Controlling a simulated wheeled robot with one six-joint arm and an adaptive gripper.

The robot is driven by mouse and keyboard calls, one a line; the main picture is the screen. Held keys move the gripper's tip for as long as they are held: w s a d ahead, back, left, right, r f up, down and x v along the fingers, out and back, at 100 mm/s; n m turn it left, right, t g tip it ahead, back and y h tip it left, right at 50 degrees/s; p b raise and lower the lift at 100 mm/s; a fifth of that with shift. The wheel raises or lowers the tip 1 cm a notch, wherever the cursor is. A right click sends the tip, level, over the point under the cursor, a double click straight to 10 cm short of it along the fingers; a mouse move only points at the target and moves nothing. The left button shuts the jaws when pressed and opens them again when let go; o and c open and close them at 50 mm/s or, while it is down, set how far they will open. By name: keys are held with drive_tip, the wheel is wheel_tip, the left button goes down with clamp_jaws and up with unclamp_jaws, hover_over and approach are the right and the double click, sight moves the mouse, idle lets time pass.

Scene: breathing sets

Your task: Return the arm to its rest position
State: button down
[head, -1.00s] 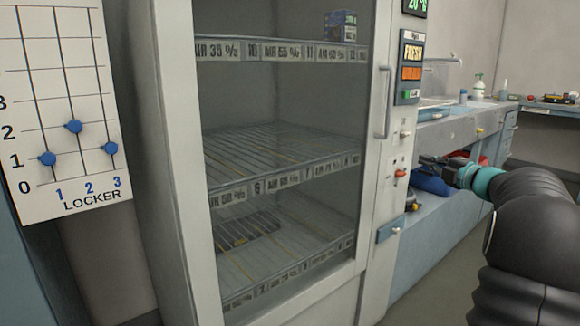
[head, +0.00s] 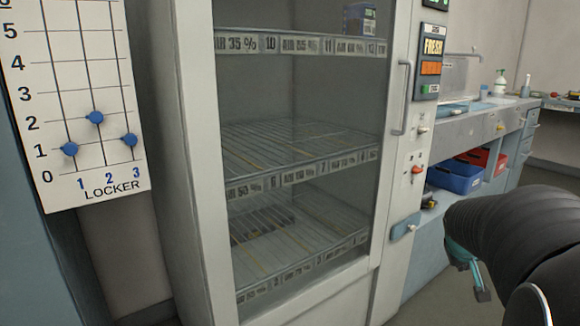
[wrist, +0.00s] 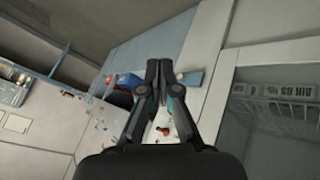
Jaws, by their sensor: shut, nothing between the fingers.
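My gripper (head: 481,285) hangs at the lower right of the head view, with the fingers pointing down and only partly showing below my dark arm. In the wrist view my gripper (wrist: 159,70) has its two fingers together, with nothing between them. It is apart from the cabinet and the counter in the head view.
A glass-door cabinet (head: 196,200) with wire shelves and a long handle (head: 401,98) stands in the middle. A locker board (head: 110,165) with blue sliders is at left. A counter (head: 470,122) with a blue bin (head: 455,178) and a red bin (head: 480,157) is at right.

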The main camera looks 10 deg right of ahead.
drive_tip(key=s+a+y, duration=0.2)
drive_tip(key=s+a, duration=0.3)
drive_tip(key=a, duration=0.5)
drive_tip(key=s+a+n+y, duration=0.1)
drive_tip(key=s+a+y, duration=0.1)
drive_tip(key=s+a, duration=0.4)
drive_tip(key=s+a+n+y, duration=0.1)
drive_tip(key=s+a, duration=0.5)
drive_tip(key=a, duration=0.8)
drive_tip(key=shift+s+a+f+y, duration=0.15)
drive_tip(key=shift+s+y, duration=0.05)
drive_tip(key=shift+y, duration=0.2)
drive_tip(key=shift+s, duration=0.1)
